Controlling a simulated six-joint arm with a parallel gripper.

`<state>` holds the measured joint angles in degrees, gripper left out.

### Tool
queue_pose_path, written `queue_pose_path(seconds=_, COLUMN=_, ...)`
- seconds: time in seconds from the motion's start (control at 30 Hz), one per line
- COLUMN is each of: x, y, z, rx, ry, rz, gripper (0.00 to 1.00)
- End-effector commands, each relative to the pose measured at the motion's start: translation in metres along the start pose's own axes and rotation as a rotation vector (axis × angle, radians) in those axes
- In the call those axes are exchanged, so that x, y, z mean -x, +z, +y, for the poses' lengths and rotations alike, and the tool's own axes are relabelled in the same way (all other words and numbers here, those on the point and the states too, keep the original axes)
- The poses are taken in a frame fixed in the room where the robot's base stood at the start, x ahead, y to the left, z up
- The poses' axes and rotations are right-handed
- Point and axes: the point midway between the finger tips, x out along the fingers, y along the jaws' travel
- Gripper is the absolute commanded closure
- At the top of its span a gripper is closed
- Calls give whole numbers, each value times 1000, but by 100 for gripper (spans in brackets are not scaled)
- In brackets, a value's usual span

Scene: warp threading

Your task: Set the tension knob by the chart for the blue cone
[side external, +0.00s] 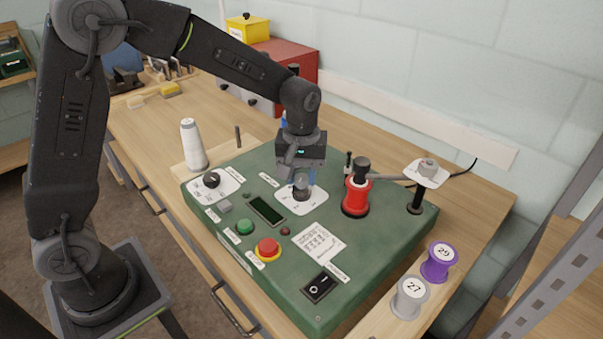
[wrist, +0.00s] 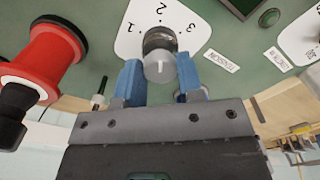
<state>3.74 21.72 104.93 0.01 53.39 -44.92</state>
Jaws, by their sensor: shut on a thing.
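The gripped knob (wrist: 160,55) is dark with a pale face and a white line, on a white dial plate (wrist: 130,35) marked 1, 2 and 3. My gripper (wrist: 160,80) has its blue fingers shut on the sides of this knob; the gripper also shows in the side view (side external: 300,180). The white line looks upright in the wrist view, roughly toward the 2. A paper chart (side external: 318,243) lies on the green panel (side external: 370,250); its text is too small to read. I see no clear blue cone; a small blue patch shows behind my wrist.
A black knob (side external: 211,180) sits on another dial plate. A red spool (side external: 356,193) stands right of my gripper. Green button (side external: 245,227), red button (side external: 267,248) and switch (side external: 320,287) are nearer. A white cone (side external: 193,145) and spools 27 (side external: 409,297) and 29 (side external: 438,261) stand outside.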

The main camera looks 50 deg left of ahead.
Motion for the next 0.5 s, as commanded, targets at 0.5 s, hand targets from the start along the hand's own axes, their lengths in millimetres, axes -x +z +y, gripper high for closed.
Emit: queue_pose_path(seconds=0.5, x=1, y=0, z=0, rx=3, ry=2, rz=2, gripper=52)
